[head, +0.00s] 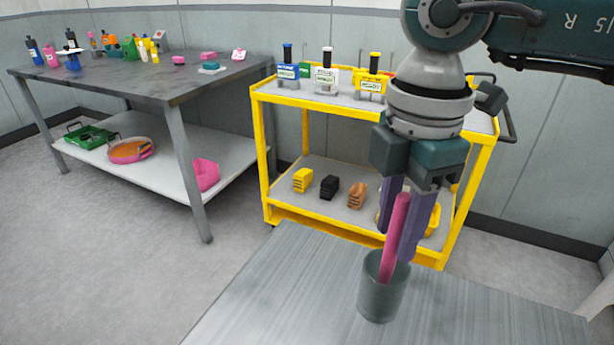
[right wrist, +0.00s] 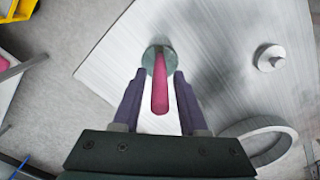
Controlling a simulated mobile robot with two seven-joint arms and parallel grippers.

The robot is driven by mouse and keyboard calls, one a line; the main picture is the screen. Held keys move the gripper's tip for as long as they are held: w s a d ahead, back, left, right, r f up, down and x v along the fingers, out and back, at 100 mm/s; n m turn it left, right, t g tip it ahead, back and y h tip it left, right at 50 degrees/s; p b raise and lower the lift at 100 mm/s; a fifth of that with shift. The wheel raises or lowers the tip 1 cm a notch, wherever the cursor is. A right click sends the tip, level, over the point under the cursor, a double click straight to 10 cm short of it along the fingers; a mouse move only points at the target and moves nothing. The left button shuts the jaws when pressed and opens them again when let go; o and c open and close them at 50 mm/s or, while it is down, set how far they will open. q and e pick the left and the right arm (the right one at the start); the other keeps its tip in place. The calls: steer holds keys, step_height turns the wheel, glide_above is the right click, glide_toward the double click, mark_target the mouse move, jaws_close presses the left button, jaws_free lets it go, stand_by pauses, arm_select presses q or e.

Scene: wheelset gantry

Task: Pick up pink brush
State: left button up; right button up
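The pink brush (head: 396,235) stands slightly tilted in a grey cup (head: 381,296) on the near metal table. Only its pink handle shows; its lower end is hidden in the cup. My right gripper (head: 398,246) points down over the cup, with its purple fingers on either side of the handle. In the right wrist view the pink brush (right wrist: 160,85) lies between the fingertips (right wrist: 160,76), with a gap on each side, so the gripper is open. The cup (right wrist: 150,55) also shows there. My left gripper is not in view.
The near table (head: 290,290) is bare left of the cup. In the right wrist view a small round metal part (right wrist: 269,58) lies on it. Behind stands a yellow cart (head: 258,150) with bottles and blocks. A workbench (head: 150,88) with bottles and pink items is at left.

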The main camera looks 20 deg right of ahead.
jaws_close()
steer(key=shift+r, duration=0.1)
stand_by(0.4)
